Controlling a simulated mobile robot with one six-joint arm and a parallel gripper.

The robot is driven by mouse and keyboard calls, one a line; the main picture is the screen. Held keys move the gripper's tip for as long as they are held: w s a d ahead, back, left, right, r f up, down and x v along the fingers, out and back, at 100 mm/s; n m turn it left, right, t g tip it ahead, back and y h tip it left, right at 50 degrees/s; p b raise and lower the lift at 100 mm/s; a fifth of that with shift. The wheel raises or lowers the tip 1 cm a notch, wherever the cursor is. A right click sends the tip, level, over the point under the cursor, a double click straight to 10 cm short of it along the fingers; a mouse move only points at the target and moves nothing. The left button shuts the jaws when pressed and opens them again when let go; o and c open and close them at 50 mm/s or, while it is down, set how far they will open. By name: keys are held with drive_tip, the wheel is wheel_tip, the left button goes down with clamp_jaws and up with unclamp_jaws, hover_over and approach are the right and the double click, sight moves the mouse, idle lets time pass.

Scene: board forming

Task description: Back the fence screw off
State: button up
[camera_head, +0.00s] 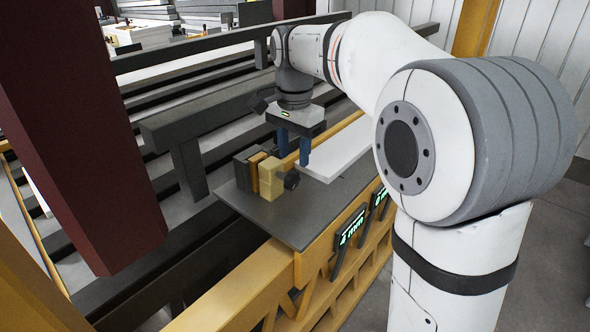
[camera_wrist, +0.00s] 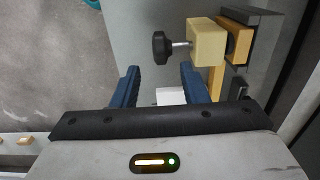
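The fence screw shows in the wrist view as a black lobed knob (camera_wrist: 161,47) on a short metal shaft, which enters a pale yellow block (camera_wrist: 206,43). In the head view the dark knob (camera_head: 292,180) sticks out to the right of the yellow block (camera_head: 271,179). My gripper (camera_wrist: 160,74) is open, with its two blue fingers apart and no object held. In the head view my gripper (camera_head: 293,150) points down above the plate, close to the knob. In the wrist view the knob lies just beyond the fingertips, apart from them.
A white board (camera_head: 342,150) lies behind and right of the knob, partly hidden by my arm. The grey plate (camera_head: 300,220) is bare in front. Two lit gauges (camera_head: 351,228) hang on the yellow frame. A dark red column (camera_head: 75,120) stands at left.

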sight(294, 172)
wheel_tip(294, 172, down, 7)
drive_tip(key=shift+w+r, duration=0.1)
idle(0.3)
clamp_jaws()
